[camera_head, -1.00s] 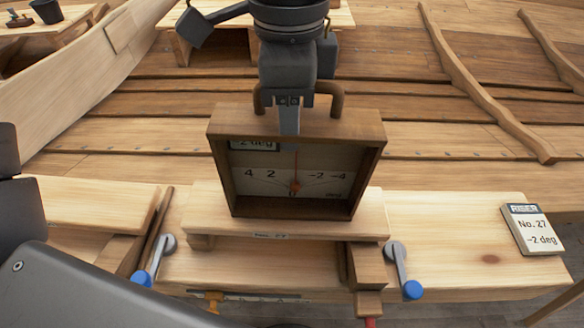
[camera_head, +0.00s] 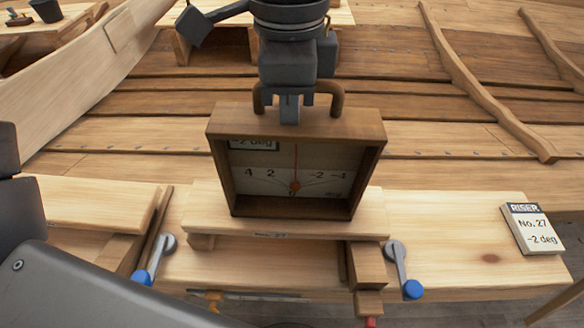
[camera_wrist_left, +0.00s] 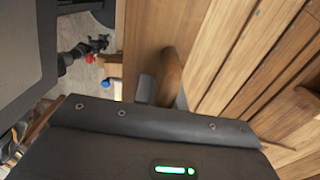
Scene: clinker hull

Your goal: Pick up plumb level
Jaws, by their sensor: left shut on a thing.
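The plumb level is a brown wooden box (camera_head: 370,165) with a dial face, a thin red pointer near 0 and a bar handle on top. It stands upright over a pale wooden board (camera_head: 205,215); I cannot tell whether they touch. My left gripper (camera_head: 290,108) comes down from above at the middle of the handle and is shut on it. My right gripper is not in view.
Two clamps with blue knobs (camera_head: 412,290) flank the board on the bench (camera_head: 460,230). A card (camera_head: 533,229) reading "No. 27, -2 deg" lies at the right. Hull planks (camera_head: 410,95) rise behind. My grey arm link fills the lower left.

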